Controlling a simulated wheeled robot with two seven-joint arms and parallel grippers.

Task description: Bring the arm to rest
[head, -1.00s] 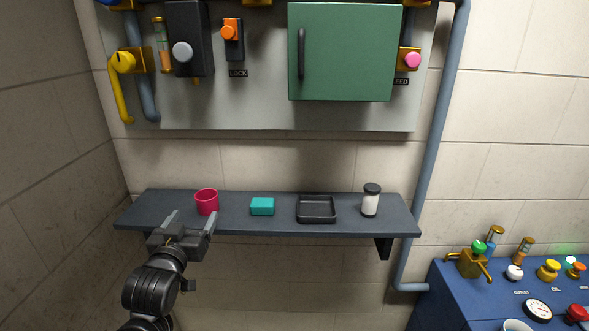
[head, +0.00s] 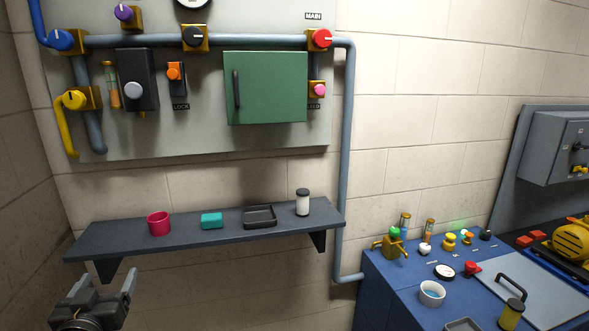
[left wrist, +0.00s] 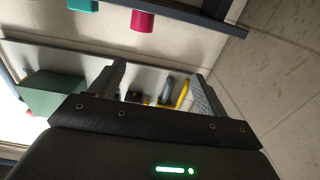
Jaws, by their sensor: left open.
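My left gripper (head: 102,290) is at the lower left of the head view, below and in front of the shelf's left end. Its two fingers are apart with nothing between them. In the left wrist view its fingers (left wrist: 160,85) also stand apart, with the wall panel showing beyond them. It touches nothing that I can see. My right gripper does not show in either view.
A dark shelf (head: 110,238) holds a red cup (head: 159,223), a teal block (head: 212,220), a black tray (head: 259,217) and a white jar with a dark lid (head: 303,203). A blue bench (head: 376,298) with knobs stands at right.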

